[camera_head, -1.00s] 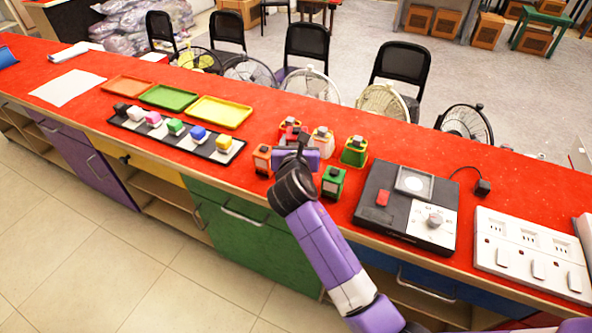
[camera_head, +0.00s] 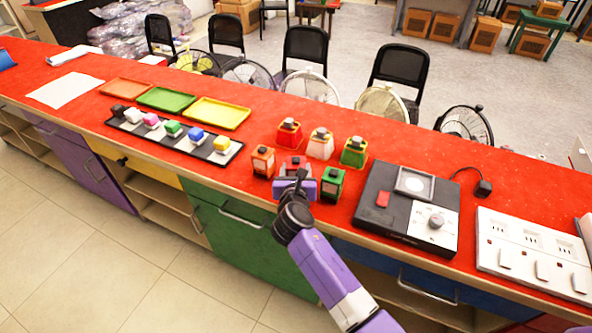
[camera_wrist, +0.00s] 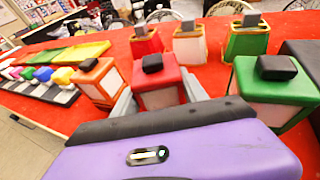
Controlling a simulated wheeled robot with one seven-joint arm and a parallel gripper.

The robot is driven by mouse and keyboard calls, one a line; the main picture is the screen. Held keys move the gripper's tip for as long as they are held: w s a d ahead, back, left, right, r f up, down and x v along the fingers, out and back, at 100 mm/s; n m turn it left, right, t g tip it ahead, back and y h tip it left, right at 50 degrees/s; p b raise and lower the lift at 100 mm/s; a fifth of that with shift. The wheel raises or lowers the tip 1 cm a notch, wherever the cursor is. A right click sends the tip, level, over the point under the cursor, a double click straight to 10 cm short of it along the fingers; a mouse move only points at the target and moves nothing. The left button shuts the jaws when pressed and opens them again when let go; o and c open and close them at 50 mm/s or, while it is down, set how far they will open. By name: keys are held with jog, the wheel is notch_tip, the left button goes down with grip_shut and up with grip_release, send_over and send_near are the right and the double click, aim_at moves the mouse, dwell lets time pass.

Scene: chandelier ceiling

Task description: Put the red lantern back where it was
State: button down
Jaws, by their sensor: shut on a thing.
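My gripper (camera_head: 295,181) is shut on a red lantern (camera_head: 293,166) with a dark top. In the wrist view, the held red lantern (camera_wrist: 160,88) is upright between my two grey fingers. It is in the front row, between an orange lantern (camera_head: 263,161) on the left and a green lantern (camera_head: 332,184) on the right. A second red lantern (camera_head: 289,133) stands in the back row. I cannot tell whether the held lantern's base touches the counter.
The back row also has a white-and-orange lantern (camera_head: 320,146) and a green-and-orange lantern (camera_head: 354,152). A black device (camera_head: 381,217) sits to the right on the red counter (camera_head: 250,108). A checkered strip (camera_head: 172,136) with colored blocks lies to the left. Neighboring lanterns are close.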

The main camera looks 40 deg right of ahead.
jog(key=c, duration=0.6)
grip_release()
jog(key=shift+f, duration=0.1)
